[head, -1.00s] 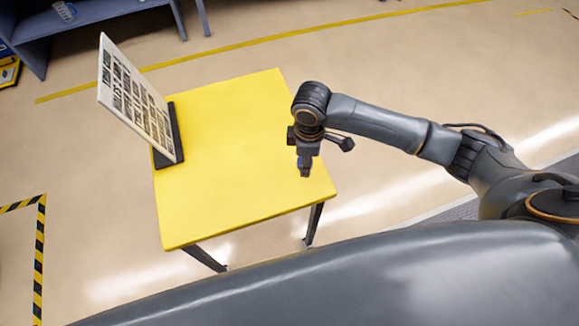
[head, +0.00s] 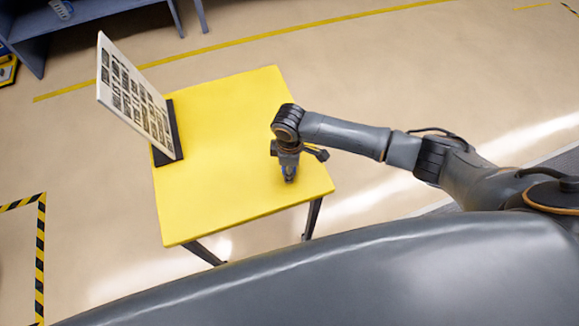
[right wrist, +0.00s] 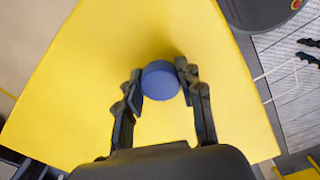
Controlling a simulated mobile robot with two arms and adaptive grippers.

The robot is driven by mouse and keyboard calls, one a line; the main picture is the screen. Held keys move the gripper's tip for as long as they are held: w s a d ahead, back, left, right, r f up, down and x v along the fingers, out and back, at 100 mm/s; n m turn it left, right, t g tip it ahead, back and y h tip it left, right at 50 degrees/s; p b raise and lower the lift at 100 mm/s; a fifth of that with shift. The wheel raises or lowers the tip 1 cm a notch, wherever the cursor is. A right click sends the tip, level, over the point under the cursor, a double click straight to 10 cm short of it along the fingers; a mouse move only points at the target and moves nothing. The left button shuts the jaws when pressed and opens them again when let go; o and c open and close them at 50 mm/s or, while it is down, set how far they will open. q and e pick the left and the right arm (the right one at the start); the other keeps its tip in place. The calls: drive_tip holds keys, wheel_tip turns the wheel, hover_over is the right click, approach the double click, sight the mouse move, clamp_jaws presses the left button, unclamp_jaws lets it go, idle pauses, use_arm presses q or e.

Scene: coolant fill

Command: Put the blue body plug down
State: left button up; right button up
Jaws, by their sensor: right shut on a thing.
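The blue body plug (right wrist: 160,82) is a round blue disc between the fingers of my right gripper (right wrist: 158,84) in the right wrist view. The gripper is shut on it. In the head view my right gripper (head: 289,176) points down close over the right part of the yellow table (head: 215,190), and the plug is mostly hidden there by the gripper. I cannot tell whether the plug touches the table top. The yellow table top also fills much of the right wrist view (right wrist: 85,60). My left gripper is not in view.
A white board (head: 135,95) with rows of dark labels stands tilted in a black base (head: 170,145) at the table's left edge. The rest of the table top is clear. A blue-grey shelf or bench (head: 110,12) stands at the back left.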

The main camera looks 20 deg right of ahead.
drive_tip(key=o, duration=0.9)
drive_tip(key=shift+f, duration=0.1)
wheel_tip(320, 180, up, 12)
drive_tip(key=shift+r+b, duration=0.2)
drive_tip(key=shift+b, duration=0.3)
drive_tip(key=shift+a, duration=0.1)
